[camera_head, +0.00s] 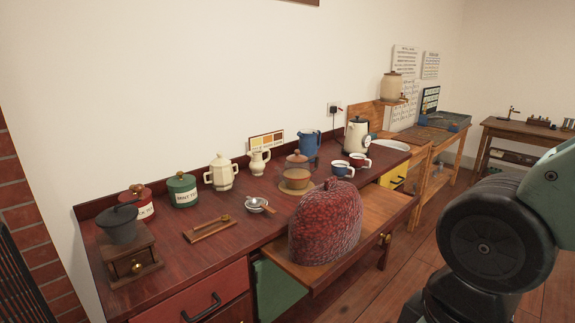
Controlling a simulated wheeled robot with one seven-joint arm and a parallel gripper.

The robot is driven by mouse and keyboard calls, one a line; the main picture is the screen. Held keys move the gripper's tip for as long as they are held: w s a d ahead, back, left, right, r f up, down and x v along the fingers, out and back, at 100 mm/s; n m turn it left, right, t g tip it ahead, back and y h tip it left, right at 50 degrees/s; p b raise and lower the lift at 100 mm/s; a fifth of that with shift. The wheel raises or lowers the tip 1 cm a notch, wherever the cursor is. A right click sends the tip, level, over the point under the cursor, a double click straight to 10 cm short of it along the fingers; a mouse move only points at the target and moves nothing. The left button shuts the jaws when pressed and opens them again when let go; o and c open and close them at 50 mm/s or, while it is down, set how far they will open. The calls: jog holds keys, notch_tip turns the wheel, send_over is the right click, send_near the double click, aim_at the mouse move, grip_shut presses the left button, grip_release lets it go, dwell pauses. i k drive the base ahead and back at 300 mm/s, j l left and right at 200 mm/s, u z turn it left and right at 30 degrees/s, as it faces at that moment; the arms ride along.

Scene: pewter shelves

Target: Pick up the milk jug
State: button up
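A small cream jug (259,161) with a handle stands upright near the back of the dark red counter (225,227), in front of a colour-swatch card. It looks most like the milk jug. A larger cream faceted pot (220,173) stands to its left, and a blue jug (309,144) stands to its right near the wall; I cannot rule these out as the milk jug. My arm shows only as a dark and pale-green part at the right edge, well apart from the counter. My gripper is not in view.
A large red patterned cosy (325,225) stands on a pulled-out board (361,222) at the front. A brown lidded pot (297,176), a bowl with a spoon (257,205), canisters (183,190), a grinder (128,252), mugs (342,168) and a kettle (357,137) occupy the counter. Floor shows at right.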

aim_at(257, 165)
jog(key=i+l+u, duration=0.2)
jog(key=u, duration=1.05)
jog(key=i+l+u, duration=0.1)
jog(key=l+u, duration=0.25)
jog(key=l, duration=0.4)
jog(key=l+u, duration=0.35)
jog(key=l, duration=0.4)
jog(key=l+u, duration=0.4)
jog(key=l, duration=0.35)
jog(key=k+l, duration=0.1)
jog(key=l, duration=0.4)
jog(key=k+l, duration=0.1)
jog(key=l, duration=0.95)
jog(key=i+j, duration=0.15)
jog(key=i, duration=0.3)
